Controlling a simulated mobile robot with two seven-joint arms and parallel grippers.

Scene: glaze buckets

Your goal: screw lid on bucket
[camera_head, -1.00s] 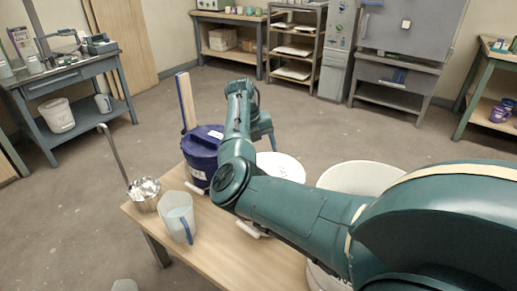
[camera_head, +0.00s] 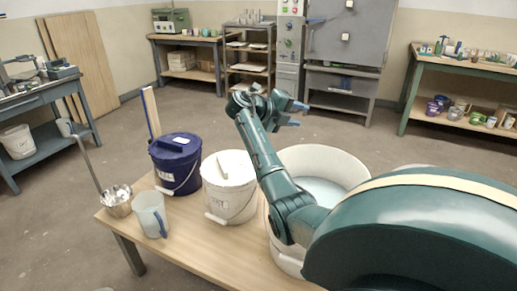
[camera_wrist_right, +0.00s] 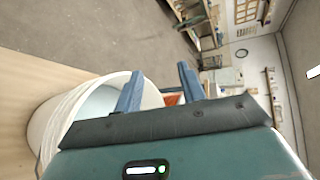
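A white bucket (camera_head: 229,200) stands on the wooden table with a white lid (camera_head: 228,167) on its top; whether the lid is screwed tight I cannot tell. A dark blue bucket (camera_head: 177,172) with a matching lid (camera_head: 176,145) stands to its left. A larger white bucket (camera_head: 325,165) to the right is open and holds pale liquid; its rim also shows in the right wrist view (camera_wrist_right: 80,95). My right gripper (camera_head: 297,113) is above and beyond the buckets, its fingers apart and empty. They also show apart in the right wrist view (camera_wrist_right: 158,85). My left gripper is out of view.
A clear jug (camera_head: 150,213) and a metal pot (camera_head: 117,203) with a long handle stand at the table's left end. A wooden stick (camera_head: 151,113) rises behind the blue bucket. Benches and shelves line the far walls, with open floor between.

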